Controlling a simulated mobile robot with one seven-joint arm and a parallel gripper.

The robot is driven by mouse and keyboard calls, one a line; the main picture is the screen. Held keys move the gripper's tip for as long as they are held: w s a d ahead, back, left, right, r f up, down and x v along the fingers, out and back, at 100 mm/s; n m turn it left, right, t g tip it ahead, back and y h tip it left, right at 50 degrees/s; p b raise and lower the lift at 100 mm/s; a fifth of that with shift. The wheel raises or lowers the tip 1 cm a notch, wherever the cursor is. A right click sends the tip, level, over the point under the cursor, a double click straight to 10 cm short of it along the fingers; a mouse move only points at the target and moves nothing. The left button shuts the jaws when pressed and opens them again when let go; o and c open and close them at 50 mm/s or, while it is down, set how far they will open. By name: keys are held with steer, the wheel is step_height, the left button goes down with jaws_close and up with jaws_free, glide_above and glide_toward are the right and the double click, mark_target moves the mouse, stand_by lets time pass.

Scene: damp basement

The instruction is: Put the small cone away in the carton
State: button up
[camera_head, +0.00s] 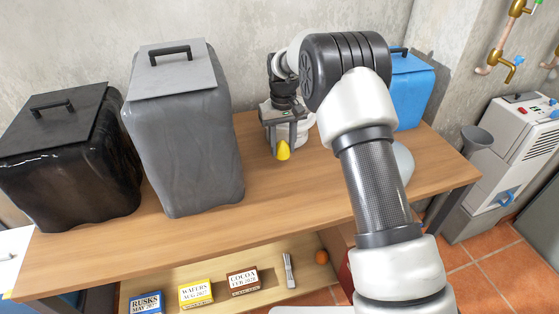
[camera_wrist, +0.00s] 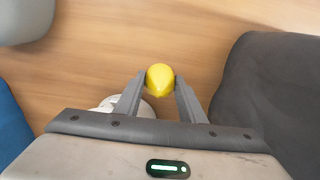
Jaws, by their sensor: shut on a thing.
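My gripper (camera_wrist: 160,82) is shut on a small yellow thing (camera_wrist: 160,78). In the head view this yellow thing (camera_head: 283,150) hangs between the fingertips over the wooden table (camera_head: 225,235). It is rounded with a tapered end and looks more like a lemon than a cone. Whether it touches the table, I cannot tell. No open carton is clear in either view. Small printed boxes lie in the open drawer below: a blue one marked rusks (camera_head: 146,302), a yellow one marked wafers (camera_head: 196,292) and a brown one marked cocoa (camera_head: 243,281).
A grey lidded bin (camera_head: 185,140) and a black lidded bin (camera_head: 75,170) stand left on the table. A blue lidded bin (camera_head: 412,90) stands right, partly behind my arm. A white thing (camera_head: 308,128) is close behind my gripper. The drawer also holds an orange ball (camera_head: 321,256).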

steer(key=shift+f+b, duration=0.4)
steer(key=shift+f, duration=2.1)
steer(key=shift+f, duration=0.1)
steer(key=shift+f, duration=0.15)
steer(key=o, duration=1.1)
